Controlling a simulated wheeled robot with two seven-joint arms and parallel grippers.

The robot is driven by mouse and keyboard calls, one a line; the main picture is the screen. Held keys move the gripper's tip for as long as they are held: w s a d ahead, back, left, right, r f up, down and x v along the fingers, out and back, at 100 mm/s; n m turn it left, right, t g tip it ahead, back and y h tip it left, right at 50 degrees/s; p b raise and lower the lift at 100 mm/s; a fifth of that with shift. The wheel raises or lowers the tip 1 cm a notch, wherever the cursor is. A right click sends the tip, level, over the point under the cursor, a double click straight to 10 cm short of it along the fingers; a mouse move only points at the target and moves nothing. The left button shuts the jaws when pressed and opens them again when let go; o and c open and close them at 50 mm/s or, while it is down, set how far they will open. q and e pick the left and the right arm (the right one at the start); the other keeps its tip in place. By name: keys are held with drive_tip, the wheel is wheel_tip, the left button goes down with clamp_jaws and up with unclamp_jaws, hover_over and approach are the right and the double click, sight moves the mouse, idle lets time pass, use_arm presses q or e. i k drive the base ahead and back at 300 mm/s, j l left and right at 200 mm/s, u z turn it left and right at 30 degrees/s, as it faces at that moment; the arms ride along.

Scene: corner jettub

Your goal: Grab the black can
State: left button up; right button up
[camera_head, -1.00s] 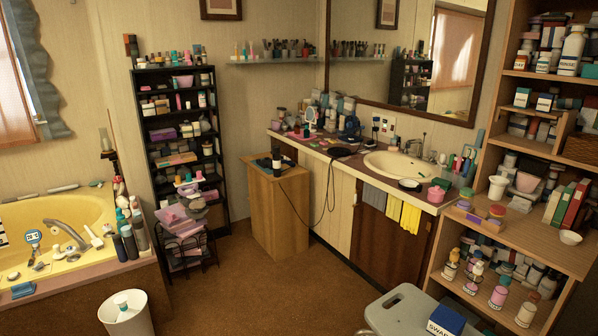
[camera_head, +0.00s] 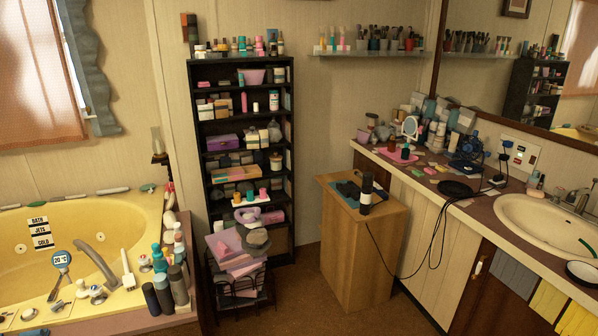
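Two dark cylindrical bottles (camera_head: 152,300) also stand on the tub ledge at the lower left. Neither of my grippers shows in the view.
The yellow corner tub (camera_head: 40,215) is at left. A black shelf unit (camera_head: 245,160) with a wire basket (camera_head: 240,285) stands left of the cabinet. The cluttered counter (camera_head: 470,210) with the sink (camera_head: 545,220) is at right. A cable hangs beside the cabinet. Brown floor shows in front.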

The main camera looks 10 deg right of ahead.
sight(368, 179)
drive_tip(key=i+l+z, duration=0.15)
drive_tip(key=i, duration=0.55)
drive_tip(key=i+l+z, duration=0.15)
drive_tip(key=i, duration=0.55)
